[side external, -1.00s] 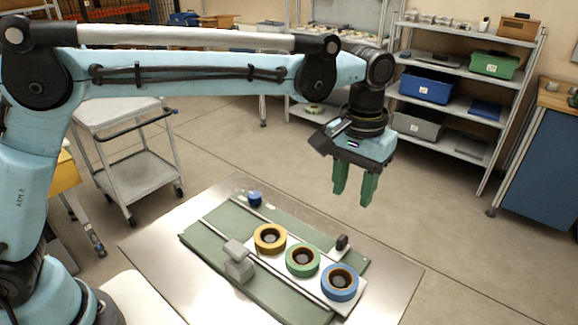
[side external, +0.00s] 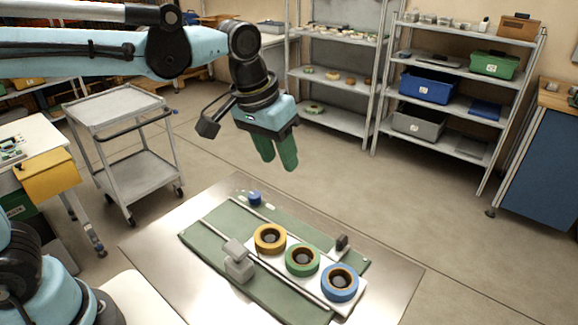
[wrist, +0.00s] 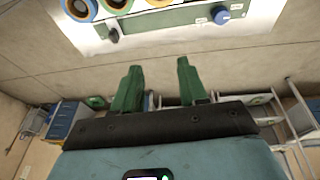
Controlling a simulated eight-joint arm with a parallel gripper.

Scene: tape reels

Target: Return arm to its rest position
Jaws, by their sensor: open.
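My gripper (side external: 276,160) has green fingers and hangs in the air above the far side of the metal table, clear of everything. In the wrist view its fingers (wrist: 158,80) are apart with nothing between them. A yellow reel (side external: 270,228), a green reel (side external: 292,260) and a blue reel (side external: 327,285) lie flat in a row on a white plate (side external: 350,304) on the green board (side external: 205,236). In the wrist view the reels show at the top, cut off by the frame edge.
A grey block (side external: 238,268), a small black block (side external: 342,242) and a blue knob (side external: 254,198) stand on the board. A grey trolley (side external: 150,170) stands left. Shelves (side external: 460,95) with bins line the back. The floor right of the table is clear.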

